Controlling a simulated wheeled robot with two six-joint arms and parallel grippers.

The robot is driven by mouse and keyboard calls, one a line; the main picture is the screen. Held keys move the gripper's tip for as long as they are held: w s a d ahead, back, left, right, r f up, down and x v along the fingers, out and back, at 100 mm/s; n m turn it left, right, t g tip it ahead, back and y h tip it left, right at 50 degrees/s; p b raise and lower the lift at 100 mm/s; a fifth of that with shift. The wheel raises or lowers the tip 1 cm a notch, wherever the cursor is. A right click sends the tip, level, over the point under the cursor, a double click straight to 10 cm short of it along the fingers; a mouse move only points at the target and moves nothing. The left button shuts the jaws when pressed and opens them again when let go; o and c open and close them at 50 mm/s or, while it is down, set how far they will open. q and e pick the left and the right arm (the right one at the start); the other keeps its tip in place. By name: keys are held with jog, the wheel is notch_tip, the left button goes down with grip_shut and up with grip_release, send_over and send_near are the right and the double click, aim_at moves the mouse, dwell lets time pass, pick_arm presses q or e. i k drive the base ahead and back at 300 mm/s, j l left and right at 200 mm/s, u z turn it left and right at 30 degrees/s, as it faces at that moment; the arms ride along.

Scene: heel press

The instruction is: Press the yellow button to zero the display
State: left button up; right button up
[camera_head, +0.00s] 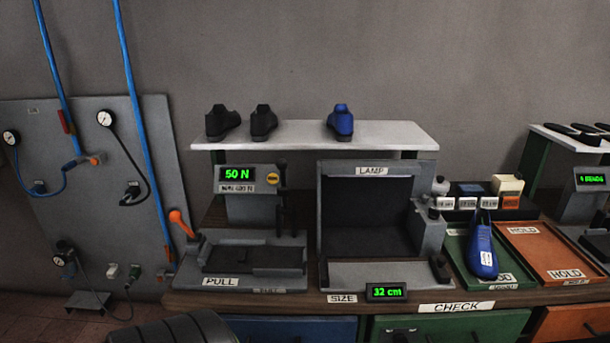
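The yellow button (272,178) is a small round button on the front of the grey pull tester (250,205), just right of its display. The display (237,174) is lit green and reads 50 N. A label with small print sits under the display. The tester's grey base (220,280) is marked PULL and has an orange-knobbed lever (180,222) at its left. Nothing touches the button, and it is in plain view. Neither of my grippers is in view.
A grey lamp box (370,225) stands right of the tester. A white shelf (300,133) with several shoes is above. A blue shoe (482,250) lies in the green tray (456,262), beside an orange tray (540,248). A 32 cm display (386,292) is at the bench front.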

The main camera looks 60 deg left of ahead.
aim_at(273, 178)
jog(key=u, duration=2.2)
